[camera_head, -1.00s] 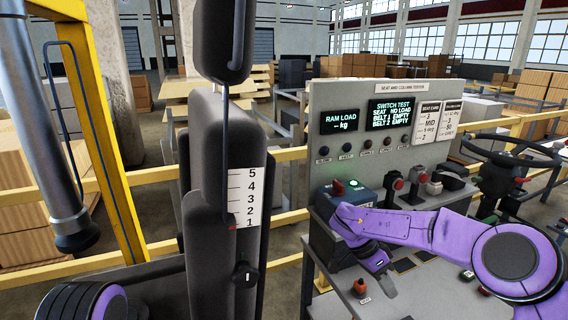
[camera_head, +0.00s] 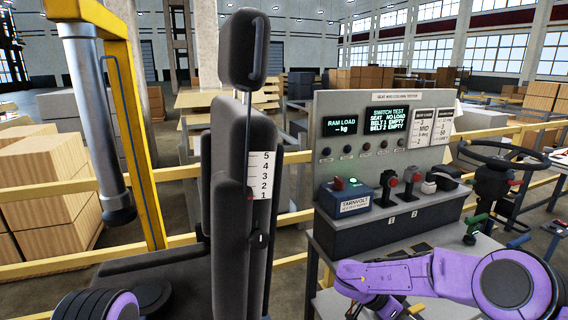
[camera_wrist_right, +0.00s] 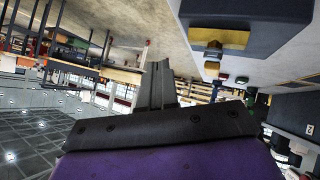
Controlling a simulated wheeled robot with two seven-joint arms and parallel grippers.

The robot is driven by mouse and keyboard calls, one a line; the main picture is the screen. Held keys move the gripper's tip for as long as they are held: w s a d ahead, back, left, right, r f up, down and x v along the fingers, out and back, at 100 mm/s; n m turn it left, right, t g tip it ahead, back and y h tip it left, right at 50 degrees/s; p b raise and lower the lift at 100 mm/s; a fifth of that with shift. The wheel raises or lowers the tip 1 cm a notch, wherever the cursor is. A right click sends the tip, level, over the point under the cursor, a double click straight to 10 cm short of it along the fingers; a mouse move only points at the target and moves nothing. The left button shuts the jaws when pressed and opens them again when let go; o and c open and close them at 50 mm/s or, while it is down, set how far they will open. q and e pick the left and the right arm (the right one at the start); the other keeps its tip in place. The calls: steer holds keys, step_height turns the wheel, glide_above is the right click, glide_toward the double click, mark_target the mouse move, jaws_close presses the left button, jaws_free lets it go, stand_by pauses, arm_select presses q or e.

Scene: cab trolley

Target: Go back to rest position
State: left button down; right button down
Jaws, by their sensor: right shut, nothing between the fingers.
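My right arm comes in purple from the lower right of the head view, in front of the test bench (camera_head: 345,247). Its hand is low at the bottom edge, and its fingertips do not show clearly there. In the right wrist view my right gripper (camera_wrist_right: 157,84) has its dark fingers together, with nothing seen between them. A rounded purple and black part of my left arm shows at the lower left of the head view. My left gripper is not in view.
A dark seat (camera_head: 240,190) with a numbered scale stands left of the bench. The bench carries a blue-grey box (camera_head: 345,198), levers (camera_head: 388,185) and a display panel (camera_head: 383,115). A steering wheel (camera_head: 497,155) is at right. A yellow post (camera_head: 135,120) and rails stand around.

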steer(key=s+d+f+n+t+y, duration=0.2)
steer(key=s+f+n+t, duration=0.6)
steer(key=s+f, duration=0.75)
steer(key=s+a+f+g+y, duration=0.1)
steer(key=s+f+y, duration=0.1)
steer(key=s, duration=0.6)
steer(key=s+a+f+g+y, duration=0.1)
steer(key=s+f+y, duration=0.1)
steer(key=s, duration=0.7)
steer(key=shift+s+f+y+b, duration=0.15)
steer(key=shift+f+y+b, duration=0.2)
steer(key=shift+f, duration=0.45)
